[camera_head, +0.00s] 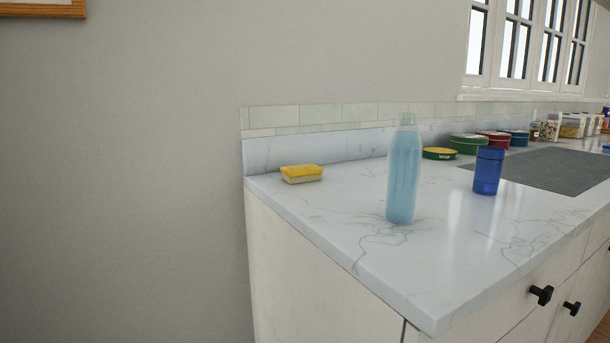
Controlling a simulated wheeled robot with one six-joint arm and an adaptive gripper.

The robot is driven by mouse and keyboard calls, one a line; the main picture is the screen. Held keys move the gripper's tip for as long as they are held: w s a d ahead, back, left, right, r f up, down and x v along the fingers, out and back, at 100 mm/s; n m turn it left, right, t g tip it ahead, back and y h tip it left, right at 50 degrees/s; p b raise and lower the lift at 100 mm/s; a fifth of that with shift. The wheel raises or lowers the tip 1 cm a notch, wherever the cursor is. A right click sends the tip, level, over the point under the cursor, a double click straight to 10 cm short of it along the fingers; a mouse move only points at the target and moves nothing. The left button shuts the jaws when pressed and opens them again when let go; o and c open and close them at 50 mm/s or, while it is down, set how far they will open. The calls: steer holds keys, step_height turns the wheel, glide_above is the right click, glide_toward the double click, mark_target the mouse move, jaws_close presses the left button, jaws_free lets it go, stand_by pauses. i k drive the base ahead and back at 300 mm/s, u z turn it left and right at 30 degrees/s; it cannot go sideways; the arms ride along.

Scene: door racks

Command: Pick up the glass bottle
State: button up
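A tall light-blue, translucent glass bottle (404,172) stands upright on the white marbled countertop (335,225), near the middle of its visible part. Its narrower neck is at the top and nothing touches it. My gripper does not show in the head camera view, so its place relative to the bottle cannot be seen.
A dark blue cup (488,171) stands right of the bottle. A yellow sponge (302,174) lies to its left near the wall. Several round tins, including a green one (468,144), and jars line the back. A dark grey mat (552,170) lies right. The counter's front is clear.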

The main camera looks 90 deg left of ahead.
mark_target(405, 147)
steer(key=k, duration=0.95)
steer(key=u, duration=0.3)
